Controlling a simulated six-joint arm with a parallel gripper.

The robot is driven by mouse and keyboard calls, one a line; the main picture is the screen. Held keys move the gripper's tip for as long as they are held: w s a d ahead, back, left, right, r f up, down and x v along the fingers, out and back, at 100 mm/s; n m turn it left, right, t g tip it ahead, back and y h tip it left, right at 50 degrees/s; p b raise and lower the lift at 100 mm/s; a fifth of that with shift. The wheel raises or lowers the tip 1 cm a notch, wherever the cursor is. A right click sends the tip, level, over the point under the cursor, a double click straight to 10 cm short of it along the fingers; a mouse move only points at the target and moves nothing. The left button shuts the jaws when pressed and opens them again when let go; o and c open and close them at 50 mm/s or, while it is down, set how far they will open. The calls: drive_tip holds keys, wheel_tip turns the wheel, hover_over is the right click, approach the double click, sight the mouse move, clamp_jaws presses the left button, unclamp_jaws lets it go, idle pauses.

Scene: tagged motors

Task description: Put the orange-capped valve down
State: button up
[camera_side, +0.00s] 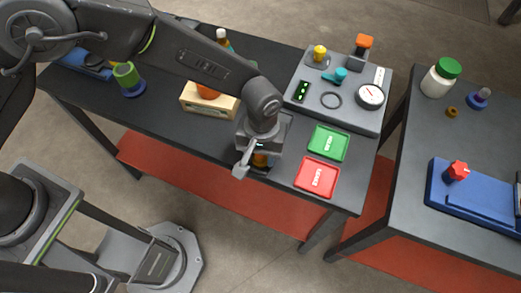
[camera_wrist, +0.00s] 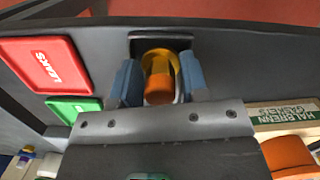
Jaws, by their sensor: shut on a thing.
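The orange-capped valve (camera_wrist: 158,85) is between the two blue fingers of my gripper (camera_wrist: 158,82) in the wrist view, with a yellow body around the orange cap. My gripper (camera_side: 259,161) is shut on it at the table's front edge in the side view, where only a bit of orange (camera_side: 260,160) shows below the wrist. A dark square holder or pad (camera_wrist: 160,37) lies behind the valve in the wrist view. Whether the valve touches it is hidden.
A red LEAKS tray (camera_side: 317,177) and a green tray (camera_side: 329,143) lie to the right. Behind them stands a grey test panel (camera_side: 345,112) with a gauge (camera_side: 370,96). A wooden crate (camera_side: 193,105) holding something orange stands left. A second table (camera_side: 410,150) is at right.

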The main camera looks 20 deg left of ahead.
drive_tip(key=o, duration=1)
drive_tip(key=shift+r, duration=0.15)
drive_tip(key=r, duration=0.4)
drive_tip(key=w+r, duration=0.1)
drive_tip(key=r, duration=0.8)
drive_tip(key=shift+w+a, duration=0.15)
drive_tip(key=shift+w, duration=0.05)
